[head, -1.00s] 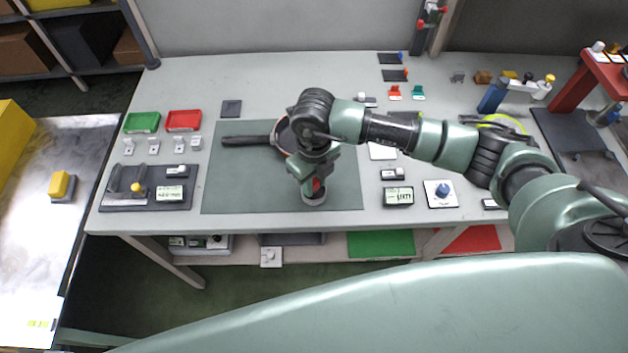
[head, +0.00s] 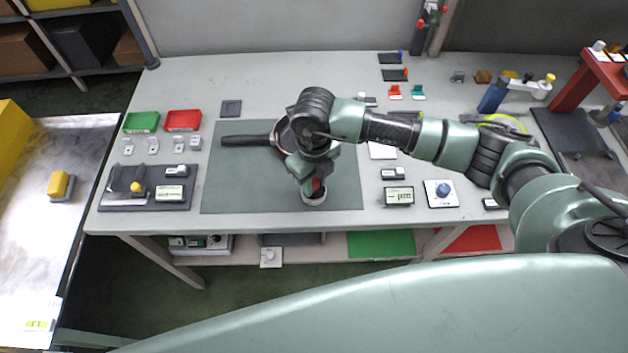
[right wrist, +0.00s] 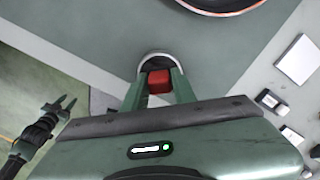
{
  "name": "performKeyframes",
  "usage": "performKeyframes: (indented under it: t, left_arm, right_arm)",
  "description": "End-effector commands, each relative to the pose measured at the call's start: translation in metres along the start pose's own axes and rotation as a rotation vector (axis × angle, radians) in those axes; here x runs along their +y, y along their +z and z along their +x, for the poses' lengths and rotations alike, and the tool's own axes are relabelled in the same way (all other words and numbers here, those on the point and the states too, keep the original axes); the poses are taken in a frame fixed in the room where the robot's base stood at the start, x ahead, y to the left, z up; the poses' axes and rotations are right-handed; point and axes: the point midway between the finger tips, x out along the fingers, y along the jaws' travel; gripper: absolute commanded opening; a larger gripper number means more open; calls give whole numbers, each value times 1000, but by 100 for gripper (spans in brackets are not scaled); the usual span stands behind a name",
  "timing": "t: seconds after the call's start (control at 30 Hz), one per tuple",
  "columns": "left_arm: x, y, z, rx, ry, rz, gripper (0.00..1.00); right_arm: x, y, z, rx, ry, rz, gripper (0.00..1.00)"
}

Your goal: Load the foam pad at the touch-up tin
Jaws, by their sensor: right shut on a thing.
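The touch-up tin (head: 315,200) is a small round tin with a pale rim near the front edge of the green mat. It also shows in the right wrist view (right wrist: 158,55) beyond my fingers. My right gripper (head: 315,188) is shut on a red block (right wrist: 159,81), which I take to be the foam pad's body, right at the tin. The block's lower end and the pad face are hidden, so I cannot tell whether they touch the tin's contents. My left gripper (right wrist: 60,106) shows in the right wrist view, fingers apart and empty, away from the tin.
A pan (head: 282,136) with a dark handle lies on the green mat (head: 235,180) behind the tin, partly under my right arm. A small display (head: 398,196) and a blue-knobbed plate (head: 443,193) stand to the right. The mat left of the tin is clear.

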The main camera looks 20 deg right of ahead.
Motion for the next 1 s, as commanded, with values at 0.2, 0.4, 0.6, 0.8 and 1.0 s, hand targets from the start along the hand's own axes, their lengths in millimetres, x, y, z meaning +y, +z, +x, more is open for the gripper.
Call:
performKeyframes:
  t: [0.2, 0.4, 0.6, 0.8, 1.0]
  left_arm:
    - [0, 0, 0, 0, 0, -1, 36]
    - [0, 0, -1, 1, 0, -1, 36]
    - [0, -1, -9, 1, 0, -1, 36]
    - [-1, -2, -19, 1, -1, -2, 36]
    - [-1, -3, -29, 1, -1, -2, 36]
  right_arm:
    - [0, -2, 2, 5, 1, -1, 0]
    - [1, -2, 1, 5, 1, -1, 0]
    - [0, -1, -13, 3, 1, -1, 0]
    - [0, 0, -30, 1, 1, -1, 0]
    - [0, 0, -46, 2, 0, -1, 0]
